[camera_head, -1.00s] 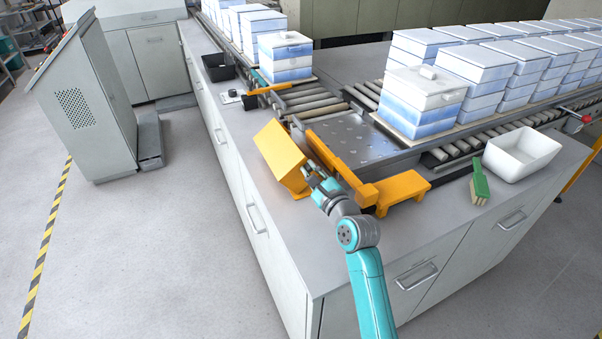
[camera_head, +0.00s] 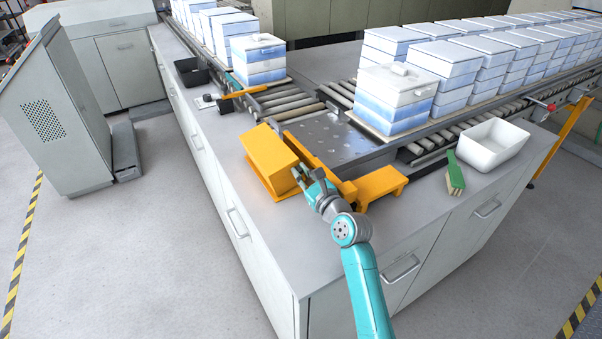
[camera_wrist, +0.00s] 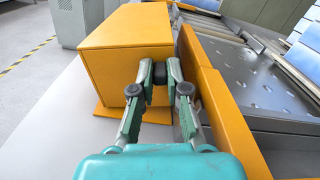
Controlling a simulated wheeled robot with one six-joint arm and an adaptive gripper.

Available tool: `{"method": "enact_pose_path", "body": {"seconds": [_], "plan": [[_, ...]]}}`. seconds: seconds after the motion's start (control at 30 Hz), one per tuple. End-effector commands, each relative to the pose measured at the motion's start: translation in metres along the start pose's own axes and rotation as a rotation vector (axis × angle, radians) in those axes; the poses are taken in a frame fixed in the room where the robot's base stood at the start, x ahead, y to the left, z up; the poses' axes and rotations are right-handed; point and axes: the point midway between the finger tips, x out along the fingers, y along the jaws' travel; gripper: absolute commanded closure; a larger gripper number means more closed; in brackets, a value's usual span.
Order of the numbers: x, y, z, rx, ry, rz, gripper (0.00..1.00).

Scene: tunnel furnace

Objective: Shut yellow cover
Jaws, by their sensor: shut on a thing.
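The yellow cover (camera_head: 270,152) is a box-like hood on the grey worktop, left of the perforated metal plate. It sits nearly level over a yellow base flange (camera_wrist: 105,112); whether it is fully seated I cannot tell. My gripper (camera_head: 299,174) is at the cover's near right side. In the wrist view my gripper (camera_wrist: 160,72) has its fingers closed around a small dark knob at the cover's face, and the cover (camera_wrist: 125,45) fills the upper left. The fingers partly hide the knob.
A yellow rail (camera_wrist: 212,90) runs close along the gripper's right side. Stacked blue-white boxes (camera_head: 395,98) stand on the roller conveyor. The worktop's near left is clear.

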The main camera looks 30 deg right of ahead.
Motion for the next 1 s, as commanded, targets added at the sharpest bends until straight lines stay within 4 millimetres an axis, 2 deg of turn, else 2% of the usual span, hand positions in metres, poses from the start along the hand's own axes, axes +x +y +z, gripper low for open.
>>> {"method": "enact_pose_path", "body": {"seconds": [0.17, 0.2, 0.27, 0.3, 0.73, 0.87, 1.0], "plan": [[0.0, 0.0, -0.001, -0.001, 0.002, 0.001, 1.0], [0.0, 0.0, -0.001, -0.001, 0.002, 0.001, 0.78], [0.0, 0.0, -0.001, -0.001, 0.002, 0.001, 0.63], [0.0, 0.0, -0.001, -0.001, 0.002, 0.001, 0.6], [-0.004, 0.0, -0.001, -0.001, 0.001, 0.0, 0.6], [-0.018, 0.0, -0.001, -0.001, 0.002, 0.0, 0.6], [-0.044, 0.0, -0.002, 0.0, 0.003, -0.001, 0.6]]}}
